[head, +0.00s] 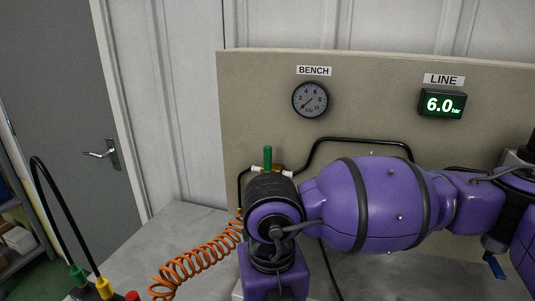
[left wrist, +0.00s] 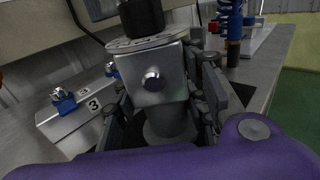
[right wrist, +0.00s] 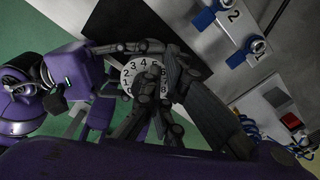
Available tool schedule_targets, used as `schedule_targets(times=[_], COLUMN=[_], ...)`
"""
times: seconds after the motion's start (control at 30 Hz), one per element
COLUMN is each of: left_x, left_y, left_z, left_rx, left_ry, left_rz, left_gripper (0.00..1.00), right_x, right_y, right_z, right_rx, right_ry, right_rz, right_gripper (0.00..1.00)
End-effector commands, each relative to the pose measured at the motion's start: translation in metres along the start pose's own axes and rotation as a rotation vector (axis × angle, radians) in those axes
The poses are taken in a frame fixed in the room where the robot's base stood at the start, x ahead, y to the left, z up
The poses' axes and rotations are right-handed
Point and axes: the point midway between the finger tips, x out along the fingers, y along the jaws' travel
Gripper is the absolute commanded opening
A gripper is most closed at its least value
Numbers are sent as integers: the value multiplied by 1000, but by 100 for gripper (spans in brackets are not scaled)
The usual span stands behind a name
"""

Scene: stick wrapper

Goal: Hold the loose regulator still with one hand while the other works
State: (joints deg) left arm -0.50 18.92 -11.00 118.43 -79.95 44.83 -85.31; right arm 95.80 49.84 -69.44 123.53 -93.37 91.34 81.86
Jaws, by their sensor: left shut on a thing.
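The loose regulator (left wrist: 155,78) is a silver block with a round flange and a black knob (left wrist: 140,18) on top. In the left wrist view my left gripper (left wrist: 168,98) is shut on it, one finger on each side of the body. In the right wrist view a white dial with numbers (right wrist: 128,72) faces the camera, and the fingers of my right gripper (right wrist: 160,92) are in front of it. Dark fingers overlap there, so I cannot tell whether the right gripper touches the knob.
A numbered light block with blue fittings (left wrist: 65,102) is beside the regulator; more blue fittings (right wrist: 206,17) show in the right wrist view. A panel carries a BENCH gauge (head: 310,99) and a LINE display (head: 442,104) reading 6.0 bar. An orange coiled hose (head: 195,266) lies left of my arm.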

Motion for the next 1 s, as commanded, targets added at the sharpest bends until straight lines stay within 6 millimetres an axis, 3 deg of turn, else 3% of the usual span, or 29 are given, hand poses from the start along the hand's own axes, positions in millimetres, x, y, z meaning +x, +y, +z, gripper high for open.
schedule_targets(times=[0.17, 0.6, 1.0], left_x=[-1, -1, -1], left_y=[2, 0, -1], left_z=[-1, -1, -1], left_rx=[2, 2, 1], left_ry=[2, 2, 2], left_rz=[4, 0, -2], left_gripper=[0, 0, 0], right_x=[-6, -55, -59], right_y=[-1, -2, 0], right_z=[3, 4, 2], right_rx=[3, 4, 2], right_ry=[-2, -4, 0], right_rz=[-1, -1, 1], right_gripper=[0, 0, 0])
